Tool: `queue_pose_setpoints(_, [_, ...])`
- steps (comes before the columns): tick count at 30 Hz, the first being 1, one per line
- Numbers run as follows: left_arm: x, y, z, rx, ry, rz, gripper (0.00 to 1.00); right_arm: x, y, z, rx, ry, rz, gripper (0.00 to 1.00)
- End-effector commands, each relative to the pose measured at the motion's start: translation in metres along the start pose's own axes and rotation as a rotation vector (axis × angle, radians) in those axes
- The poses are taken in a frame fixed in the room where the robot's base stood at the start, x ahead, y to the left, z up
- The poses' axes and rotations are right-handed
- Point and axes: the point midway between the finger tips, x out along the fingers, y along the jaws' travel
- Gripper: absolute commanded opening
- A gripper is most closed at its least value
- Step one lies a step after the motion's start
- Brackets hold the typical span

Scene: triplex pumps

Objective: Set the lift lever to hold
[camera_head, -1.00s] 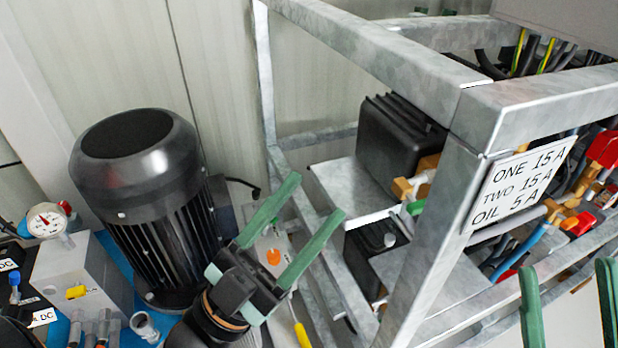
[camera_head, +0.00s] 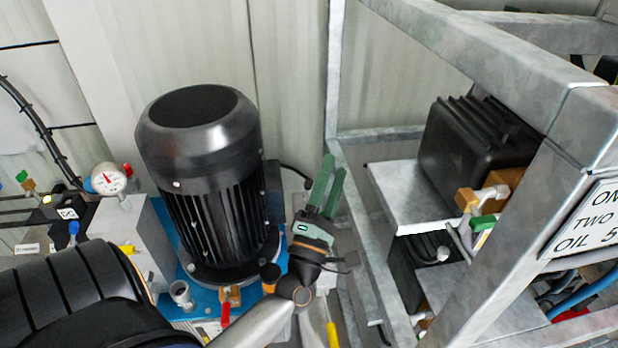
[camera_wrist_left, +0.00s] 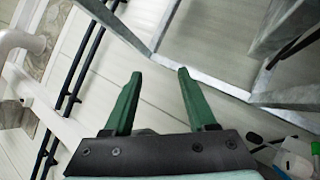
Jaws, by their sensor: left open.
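No lever is marked legibly as the lift lever. A yellow handle (camera_head: 331,335) shows at the bottom edge of the head view, below my left gripper, and a red handle (camera_head: 224,313) stands in front of the motor. I cannot tell which one is the lift lever, nor its setting. My left gripper (camera_head: 332,170) is open and empty, its green fingers raised between the motor and the metal frame. In the left wrist view its fingers (camera_wrist_left: 160,75) are apart with nothing between them. My right gripper is not in view.
A black motor (camera_head: 200,175) stands left of the gripper on a blue base. A grey block with a pressure gauge (camera_head: 109,179) is farther left. The galvanized frame (camera_head: 560,130) with a black unit (camera_head: 470,150) closes off the right side.

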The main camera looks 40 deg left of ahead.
Motion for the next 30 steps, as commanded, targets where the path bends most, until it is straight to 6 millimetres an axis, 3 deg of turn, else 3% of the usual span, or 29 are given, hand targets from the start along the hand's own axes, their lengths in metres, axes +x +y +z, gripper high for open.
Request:
queue_pose_setpoints(1, [0.000,-0.022,-0.021,-0.143,0.080,-0.033,0.57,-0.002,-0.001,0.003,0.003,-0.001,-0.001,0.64])
queue_pose_setpoints(6, [-0.012,-0.086,-0.078,-0.616,0.358,-0.083,0.57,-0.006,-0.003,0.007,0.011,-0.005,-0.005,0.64])
queue_pose_setpoints(12, [-0.032,-0.134,-0.114,-0.959,0.589,-0.064,0.57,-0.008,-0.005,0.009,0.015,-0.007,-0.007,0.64])
queue_pose_setpoints(16, [-0.037,-0.146,-0.122,-1.039,0.644,-0.052,0.57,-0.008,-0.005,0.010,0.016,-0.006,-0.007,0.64])
queue_pose_setpoints(20, [-0.029,-0.151,-0.128,-1.049,0.648,-0.049,0.57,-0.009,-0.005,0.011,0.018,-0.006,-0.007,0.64])
queue_pose_setpoints(30, [0.026,-0.172,-0.159,-1.044,0.643,-0.048,0.57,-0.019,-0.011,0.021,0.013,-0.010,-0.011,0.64])
